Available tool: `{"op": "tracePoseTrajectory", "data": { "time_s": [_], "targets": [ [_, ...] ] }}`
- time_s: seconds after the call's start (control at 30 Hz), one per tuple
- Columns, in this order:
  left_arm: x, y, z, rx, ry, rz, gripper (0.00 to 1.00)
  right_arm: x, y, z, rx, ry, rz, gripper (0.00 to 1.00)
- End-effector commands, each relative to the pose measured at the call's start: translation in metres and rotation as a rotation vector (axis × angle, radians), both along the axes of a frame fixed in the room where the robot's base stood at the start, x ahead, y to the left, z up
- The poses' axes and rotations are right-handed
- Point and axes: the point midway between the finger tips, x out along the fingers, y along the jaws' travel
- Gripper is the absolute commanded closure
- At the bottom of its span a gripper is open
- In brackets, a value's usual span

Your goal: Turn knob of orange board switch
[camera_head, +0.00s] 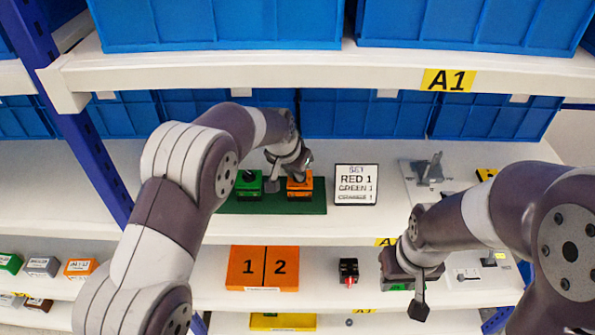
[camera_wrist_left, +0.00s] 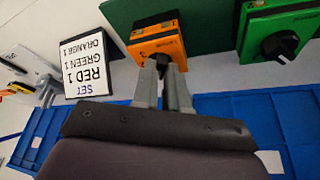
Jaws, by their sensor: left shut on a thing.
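The orange switch (camera_head: 299,191) sits at the right end of a dark green board (camera_head: 262,208) on the shelf. It shows larger in the left wrist view (camera_wrist_left: 150,43), with its black knob (camera_wrist_left: 163,58) at its lower edge. My left gripper (camera_head: 296,172) reaches down over the orange switch. In the left wrist view its two fingers (camera_wrist_left: 163,72) are shut on the black knob, one on each side. The fingers partly hide the knob, so its pointing direction is unclear. My right gripper (camera_head: 415,287) hangs in front of the lower shelf, away from the switch, and its jaw opening is unclear.
A green switch (camera_head: 248,185) with a black knob stands left of the orange one. A white sign (camera_head: 356,184) reading red 1, green 1, orange 1 stands right of the board. Blue bins (camera_head: 365,114) line the back. The upper shelf edge (camera_head: 250,70) lies above.

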Motion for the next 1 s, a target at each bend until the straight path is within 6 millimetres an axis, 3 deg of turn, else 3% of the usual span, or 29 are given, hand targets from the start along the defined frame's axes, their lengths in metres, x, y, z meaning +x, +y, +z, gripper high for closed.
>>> {"op": "tracePoseTrajectory", "data": {
  "time_s": [0.43,1.0],
  "targets": [
    [0.003,0.004,-0.001,0.000,-0.004,-0.234,1.00,0.000,0.000,-0.020,0.000,0.000,0.000,0.62],
    [0.004,0.004,0.000,0.002,-0.002,-0.275,1.00,0.000,0.000,-0.022,0.000,0.000,0.000,0.62]
  ]
}}
